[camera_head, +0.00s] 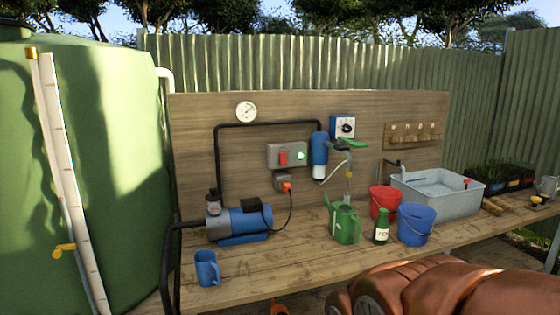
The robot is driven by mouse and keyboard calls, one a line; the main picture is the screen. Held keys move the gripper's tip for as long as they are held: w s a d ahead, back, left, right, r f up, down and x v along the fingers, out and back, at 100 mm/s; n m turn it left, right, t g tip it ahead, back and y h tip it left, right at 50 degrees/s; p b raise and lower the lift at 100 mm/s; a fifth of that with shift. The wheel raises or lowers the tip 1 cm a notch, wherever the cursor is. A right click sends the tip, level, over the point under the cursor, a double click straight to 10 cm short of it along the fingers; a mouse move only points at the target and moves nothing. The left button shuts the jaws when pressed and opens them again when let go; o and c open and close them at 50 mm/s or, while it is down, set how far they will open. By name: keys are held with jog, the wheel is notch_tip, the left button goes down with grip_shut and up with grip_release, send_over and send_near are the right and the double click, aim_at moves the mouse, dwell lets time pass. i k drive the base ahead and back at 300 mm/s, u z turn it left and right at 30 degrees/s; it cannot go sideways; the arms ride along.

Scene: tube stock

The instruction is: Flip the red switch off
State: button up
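The red switch (283,157) is a small red rocker on a grey box (275,148) fixed to the wooden back board. A round pale green light (300,155) glows beside it on the same box. The rocker's exact tilt is too small to tell. A copper-coloured link of my arm lies across the lower right of the head view, in front of the bench and well apart from the switch. My gripper's fingers do not show.
On the wooden bench (300,266) stand a blue pump (240,222), a blue mug (207,268), a green watering can (343,224), a green bottle (381,226), red and blue buckets (414,226) and a grey sink (438,205). An orange plug (287,186) sits below the switch box.

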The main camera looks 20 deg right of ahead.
aim_at(282, 156)
jog(key=z, duration=1.75)
jog(key=i, duration=1.45)
jog(key=u, duration=3)
jog(key=i, duration=0.5)
